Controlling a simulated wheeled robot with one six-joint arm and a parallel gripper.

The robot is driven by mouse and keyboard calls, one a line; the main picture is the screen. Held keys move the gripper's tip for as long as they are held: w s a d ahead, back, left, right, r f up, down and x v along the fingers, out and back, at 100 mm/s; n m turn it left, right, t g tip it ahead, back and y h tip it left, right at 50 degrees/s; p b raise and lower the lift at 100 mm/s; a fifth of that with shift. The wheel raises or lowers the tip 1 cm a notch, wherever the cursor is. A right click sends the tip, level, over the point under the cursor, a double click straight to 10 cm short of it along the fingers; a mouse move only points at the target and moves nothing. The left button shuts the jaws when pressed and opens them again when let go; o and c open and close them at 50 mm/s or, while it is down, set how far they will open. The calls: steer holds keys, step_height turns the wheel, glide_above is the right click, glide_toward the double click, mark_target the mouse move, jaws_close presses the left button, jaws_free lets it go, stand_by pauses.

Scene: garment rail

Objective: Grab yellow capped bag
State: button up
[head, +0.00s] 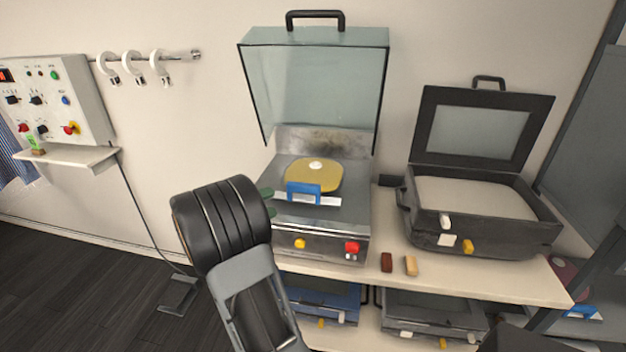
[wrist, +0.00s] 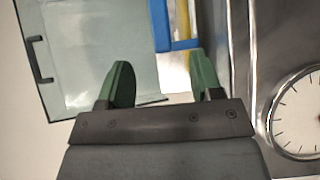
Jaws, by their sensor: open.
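A round yellow bag (head: 313,177) with a white cap (head: 316,165) on top lies in the open grey machine in the head view. A blue clip (head: 303,194) is at its front edge, over a pale strip. In the wrist view a yellow sliver (wrist: 184,20) shows beside the blue clip (wrist: 160,25) at the top. In the head view the green fingers (head: 268,202) show just left of the clip, partly hidden by my arm.
The machine's glass lid (head: 315,85) stands raised behind the bag. A second open case (head: 480,215) is to the right on the shelf (head: 455,278). A round dial (wrist: 298,115) is at right in the wrist view. A control box (head: 65,100) hangs on the left wall.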

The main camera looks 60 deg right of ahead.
mark_target(300, 189)
steer(key=p+x, duration=0.2)
steer(key=x, duration=0.9)
steer(key=shift+s+d+p, duration=0.1)
steer(key=shift+d+p, duration=0.1)
steer(key=shift+p, duration=0.2)
steer(key=shift+r, duration=0.1)
jaws_close()
